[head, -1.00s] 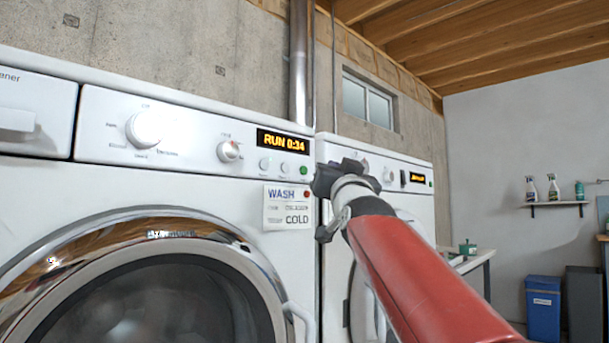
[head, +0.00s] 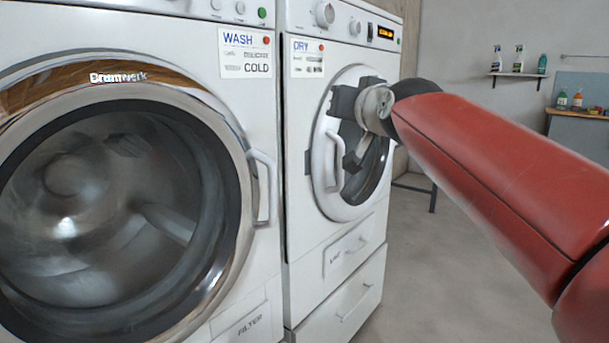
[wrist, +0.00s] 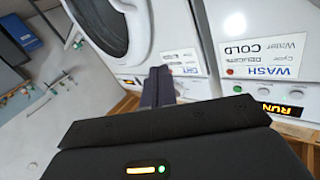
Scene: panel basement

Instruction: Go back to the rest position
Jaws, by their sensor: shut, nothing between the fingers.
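My gripper (head: 345,103) is at the end of my red arm, in front of the dryer's round door in the head view. I cannot tell how far it is from the door. In the wrist view its dark fingers (wrist: 157,88) are together, with nothing between them. The dryer (head: 300,180) has a DRY label, and its door looks shut. The washer (head: 262,120) stands to its left with its round door shut. The washer's lit display (wrist: 280,109) shows upside down in the wrist view.
The washer's door handle (head: 263,187) and the dryer's door handle (head: 331,160) stick out. A wall shelf (head: 515,75) with bottles hangs at the back right. A table with bottles (head: 585,114) stands at the right edge. Grey floor (head: 420,270) is open right of the dryer.

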